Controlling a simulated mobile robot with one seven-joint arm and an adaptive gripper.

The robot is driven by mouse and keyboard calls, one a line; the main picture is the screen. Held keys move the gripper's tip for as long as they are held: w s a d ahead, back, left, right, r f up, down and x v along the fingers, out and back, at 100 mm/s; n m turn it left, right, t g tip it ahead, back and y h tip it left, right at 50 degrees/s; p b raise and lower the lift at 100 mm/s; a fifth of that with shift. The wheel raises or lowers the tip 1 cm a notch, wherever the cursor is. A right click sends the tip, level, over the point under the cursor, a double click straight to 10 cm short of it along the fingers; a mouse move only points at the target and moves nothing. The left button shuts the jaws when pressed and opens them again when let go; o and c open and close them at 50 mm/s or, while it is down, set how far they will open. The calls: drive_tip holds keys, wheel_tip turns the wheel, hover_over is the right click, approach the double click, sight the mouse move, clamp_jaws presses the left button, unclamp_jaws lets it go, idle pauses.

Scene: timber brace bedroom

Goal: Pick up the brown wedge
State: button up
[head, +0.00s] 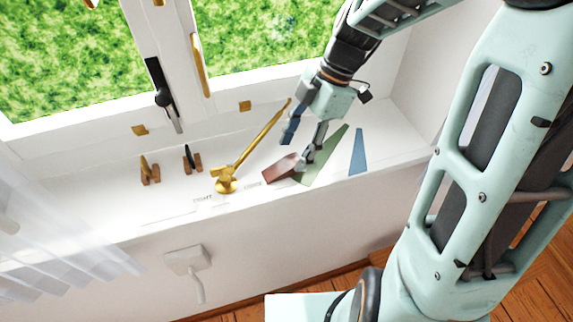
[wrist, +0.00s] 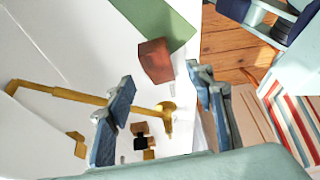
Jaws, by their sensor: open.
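The brown wedge (head: 281,169) lies on the white window sill, close to its front edge. It is reddish brown and shows whole in the wrist view (wrist: 156,61). My gripper (head: 296,152) is open and empty above the sill, with one finger close to the wedge's right end in the head view. In the wrist view, my fingers (wrist: 161,78) are spread wide, and the wedge shows just beyond the gap between their tips. I cannot tell whether a finger touches it.
A green wedge (head: 325,158) lies right beside the brown one, and a blue wedge (head: 358,152) lies further right. Two small brown-based pieces (head: 149,171) (head: 192,160) sit further left. The window is behind.

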sight(287, 163)
drive_tip(key=x, duration=0.4)
drive_tip(key=shift+w+a, duration=0.1)
drive_tip(key=shift+a, duration=0.05)
drive_tip(key=shift+c, duration=0.6)
drive_tip(key=c, duration=1.1)
drive_tip(key=shift+r+p, duration=0.1)
drive_tip(key=shift+p, duration=0.2)
